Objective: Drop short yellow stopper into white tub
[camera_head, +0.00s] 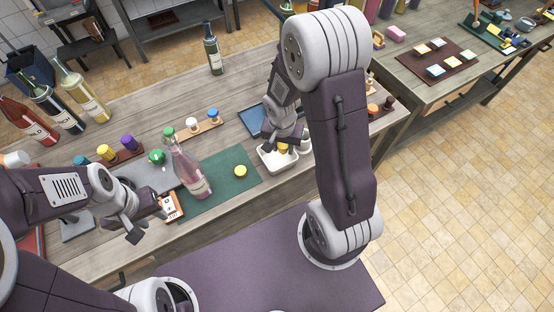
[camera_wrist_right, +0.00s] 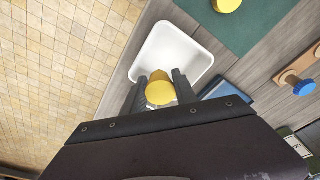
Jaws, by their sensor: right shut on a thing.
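My right gripper (camera_head: 283,141) is shut on a yellow stopper (camera_wrist_right: 160,91) and holds it over the white tub (camera_head: 268,160). In the right wrist view the white tub (camera_wrist_right: 158,62) looks empty, with the stopper and fingertips overlapping its near edge. The held stopper's yellow end also shows just below the fingers in the head view. A second yellow stopper (camera_head: 240,171) sits on the green mat; it also shows in the wrist view (camera_wrist_right: 226,4). My left gripper (camera_head: 147,224) is open and empty, near the table's front edge.
A pinkish bottle with a green top (camera_head: 190,170) stands at the mat's left. The green mat (camera_head: 220,192) is mostly clear. A blue tray (camera_head: 252,121) lies behind the tub. A wooden rack (camera_head: 201,131) holds white and blue stoppers. Several bottles (camera_head: 82,96) stand at the far left.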

